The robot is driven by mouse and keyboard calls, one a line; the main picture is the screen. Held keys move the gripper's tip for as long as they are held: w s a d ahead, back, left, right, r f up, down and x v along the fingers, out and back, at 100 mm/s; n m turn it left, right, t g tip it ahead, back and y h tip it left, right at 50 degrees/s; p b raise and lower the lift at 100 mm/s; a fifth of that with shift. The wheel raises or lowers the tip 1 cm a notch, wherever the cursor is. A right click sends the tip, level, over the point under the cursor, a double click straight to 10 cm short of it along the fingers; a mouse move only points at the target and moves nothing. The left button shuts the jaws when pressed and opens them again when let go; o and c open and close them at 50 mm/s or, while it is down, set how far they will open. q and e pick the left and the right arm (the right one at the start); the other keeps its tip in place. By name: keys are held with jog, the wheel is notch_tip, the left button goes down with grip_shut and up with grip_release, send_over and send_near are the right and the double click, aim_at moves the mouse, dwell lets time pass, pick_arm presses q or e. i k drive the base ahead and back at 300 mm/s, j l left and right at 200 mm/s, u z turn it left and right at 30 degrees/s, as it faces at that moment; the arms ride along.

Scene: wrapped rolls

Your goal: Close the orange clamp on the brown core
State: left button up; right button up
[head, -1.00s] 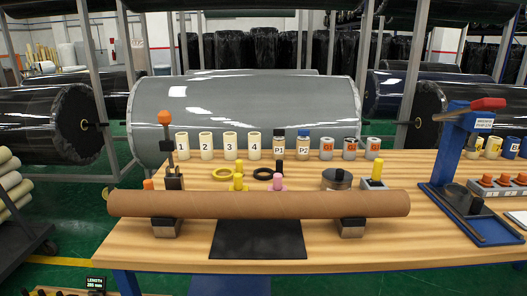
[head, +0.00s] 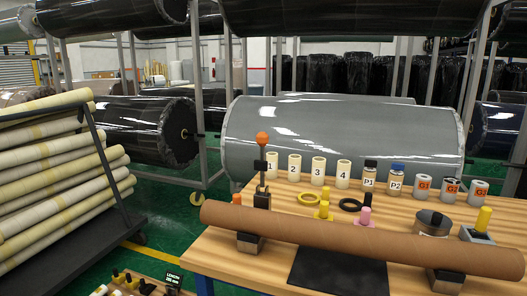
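The brown core (head: 365,240) is a long cardboard tube lying across two dark support blocks on the wooden table. The left block (head: 250,243) is under its left part and the right block (head: 446,280) under its right part. The orange clamp (head: 262,140) has an orange knob on a dark lever that stands upright behind the core's left part. Its lower part is partly hidden by the core, and I cannot tell whether it touches the core. A small orange tip (head: 236,198) shows just above the left block. Neither of my grippers is in view.
A black mat (head: 338,270) lies under the core. Numbered cream cylinders (head: 318,168), yellow and black rings, a pink-topped piece (head: 365,216) and a dark round canister (head: 434,222) stand behind it. A rack of cream rolls (head: 60,165) stands left of the table, with green floor between.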

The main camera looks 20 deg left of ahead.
aim_at(262, 138)
jog(key=i+j, duration=0.15)
jog(key=j, duration=0.3)
jog(key=i+j, duration=0.1)
jog(key=j, duration=0.35)
jog(key=i+j, duration=0.15)
jog(key=j, duration=0.25)
jog(key=i+j, duration=0.1)
jog(key=j, duration=0.35)
jog(key=i+j, duration=0.15)
jog(key=j, duration=0.3)
jog(key=i+j, duration=0.1)
jog(key=j, duration=0.35)
jog(key=i+j, duration=0.15)
jog(key=j, duration=0.25)
jog(key=z, duration=1.65)
